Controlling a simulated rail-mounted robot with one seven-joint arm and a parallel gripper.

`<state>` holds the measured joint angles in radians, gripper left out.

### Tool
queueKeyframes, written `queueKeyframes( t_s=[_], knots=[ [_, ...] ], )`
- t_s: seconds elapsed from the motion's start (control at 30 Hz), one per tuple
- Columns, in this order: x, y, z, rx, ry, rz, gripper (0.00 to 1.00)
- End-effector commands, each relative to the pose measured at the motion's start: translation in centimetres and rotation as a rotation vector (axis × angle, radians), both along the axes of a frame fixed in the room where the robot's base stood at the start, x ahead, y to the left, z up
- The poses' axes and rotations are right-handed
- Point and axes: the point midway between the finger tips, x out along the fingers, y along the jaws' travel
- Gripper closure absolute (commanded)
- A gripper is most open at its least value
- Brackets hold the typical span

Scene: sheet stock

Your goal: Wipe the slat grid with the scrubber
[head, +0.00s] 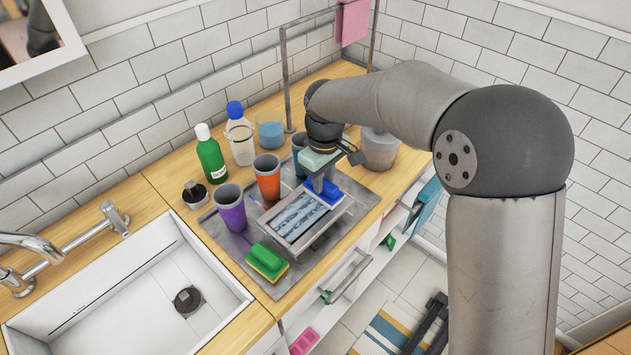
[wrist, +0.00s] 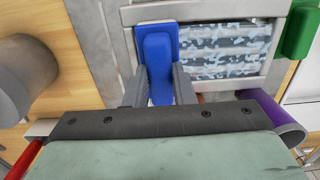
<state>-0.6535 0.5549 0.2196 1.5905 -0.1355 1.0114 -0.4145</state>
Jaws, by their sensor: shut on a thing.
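The slat grid (head: 297,217) is a pale grey frame with slats covered in blotchy blue, dark and white marks. It lies on a grey tray (head: 345,192) on the wooden counter, and its slats also show in the wrist view (wrist: 225,50). The scrubber (head: 327,190) is blue, with a flat pad and a raised handle. My gripper (head: 320,178) points down and is shut on the handle; both fingers flank it in the wrist view (wrist: 158,84). The scrubber (wrist: 157,60) is over the grid's right end in the head view. Whether its pad touches the slats cannot be told.
A green sponge (head: 267,260) lies left of the grid. Purple (head: 230,208), orange (head: 267,178) and teal (head: 299,150) cups stand behind it. Green (head: 210,155) and white (head: 240,138) bottles stand farther back. A grey pot (head: 380,150) is at right, a sink (head: 120,300) at left.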

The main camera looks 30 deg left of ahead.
Motion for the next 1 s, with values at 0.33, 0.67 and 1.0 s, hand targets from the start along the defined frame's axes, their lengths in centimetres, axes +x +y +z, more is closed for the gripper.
queueKeyframes(
  t_s=[0.33, 0.67, 1.0],
  knots=[
    [0.8, -0.2, -0.1, -0.001, 0.0, 0.0, 0.99],
    [0.6, -1.2, -0.1, 0.0, -0.001, -0.002, 0.99],
    [0.1, -2.8, -0.1, -0.001, 0.0, 0.001, 0.99]
  ],
)
